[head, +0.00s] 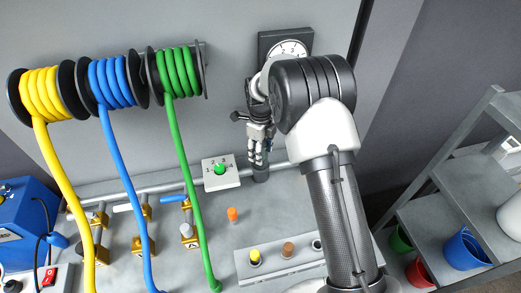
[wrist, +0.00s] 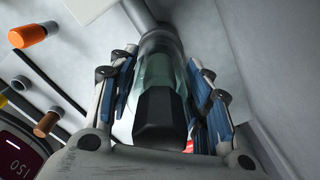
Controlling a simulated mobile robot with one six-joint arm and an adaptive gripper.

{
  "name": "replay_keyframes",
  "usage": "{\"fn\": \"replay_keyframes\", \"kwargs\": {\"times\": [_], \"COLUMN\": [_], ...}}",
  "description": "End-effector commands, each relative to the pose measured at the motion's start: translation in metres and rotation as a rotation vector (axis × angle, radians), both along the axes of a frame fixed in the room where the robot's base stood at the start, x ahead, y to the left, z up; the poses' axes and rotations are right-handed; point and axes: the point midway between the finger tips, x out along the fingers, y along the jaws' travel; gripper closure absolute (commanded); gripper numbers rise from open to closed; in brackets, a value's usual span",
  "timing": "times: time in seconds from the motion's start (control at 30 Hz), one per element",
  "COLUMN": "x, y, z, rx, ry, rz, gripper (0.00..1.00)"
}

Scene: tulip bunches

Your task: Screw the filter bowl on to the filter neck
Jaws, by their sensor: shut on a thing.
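The filter bowl (wrist: 160,75) is a clear, greenish cylinder with a black hexagonal end (wrist: 160,120) towards my palm. My gripper (wrist: 165,90) is shut on it, with blue-padded fingers along both sides. In the head view my gripper (head: 257,150) points down just above a dark grey upright stub on the wall pipe, which looks like the filter neck (head: 261,174). The bowl's far end meets or lies close to grey pipework in the wrist view; the joint is hidden, so I cannot tell whether the threads are engaged.
A white numbered box with a green button (head: 220,170) stands left of my gripper. A round dial (head: 290,48) is on the wall behind. An orange plug (head: 232,214) and a strip of plugs (head: 287,250) lie in front. Yellow, blue and green hoses (head: 180,130) hang at left.

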Motion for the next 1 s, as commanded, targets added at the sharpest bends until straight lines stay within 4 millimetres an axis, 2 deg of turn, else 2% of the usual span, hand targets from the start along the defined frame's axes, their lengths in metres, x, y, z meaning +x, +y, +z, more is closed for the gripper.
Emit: {"fn": "replay_keyframes", "kwargs": {"times": [0.1,0.2,0.53,0.8,1.0], "x": [0.0002,0.0001,0.0001,-0.0001,-0.0002], "y": [0.0001,0.0002,0.0002,0.0004,0.0005], "z": [0.0002,0.0001,0.0001,-0.0003,-0.0004], "rx": [0.000,0.000,0.000,0.001,0.001], "ry": [0.000,0.000,0.000,-0.001,-0.001], "rz": [-0.137,-0.196,-0.225,-0.558,-0.656], "gripper": [0.81,0.81,0.81,0.81,0.81]}}
